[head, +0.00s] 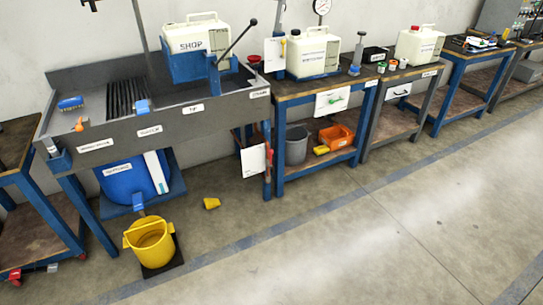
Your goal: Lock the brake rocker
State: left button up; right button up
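No part is clearly recognisable as the brake rocker at this size. At the lower left, a blue-framed cart (60,215) with a brown lower shelf has small red parts at its foot. One red part (14,274) is at the front left foot, and a small pale part (52,267) is near the right foot. Whether either is a brake rocker, and which way it is tipped, I cannot tell. Neither of my grippers is in view.
A yellow bucket (150,242) stands on a dark mat before the grey sink bench (120,150). Blue-framed benches (325,172) line the wall to the right. The floor (380,240) in front is open.

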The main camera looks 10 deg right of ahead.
aim_at(15, 274)
jog(key=u, duration=1.6)
jog(key=i+u, duration=0.1)
jog(key=i, duration=0.4)
jog(key=i+u, duration=0.1)
jog(key=i, duration=0.45)
jog(key=i+l+u, duration=0.1)
jog(key=i, duration=0.4)
jog(key=i+l+u, duration=0.1)
jog(key=i, duration=0.4)
jog(key=i+l+u, duration=0.15)
jog(key=i, duration=0.35)
jog(key=i+l+u, duration=0.1)
jog(key=i+l, duration=0.25)
jog(key=i, duration=0.15)
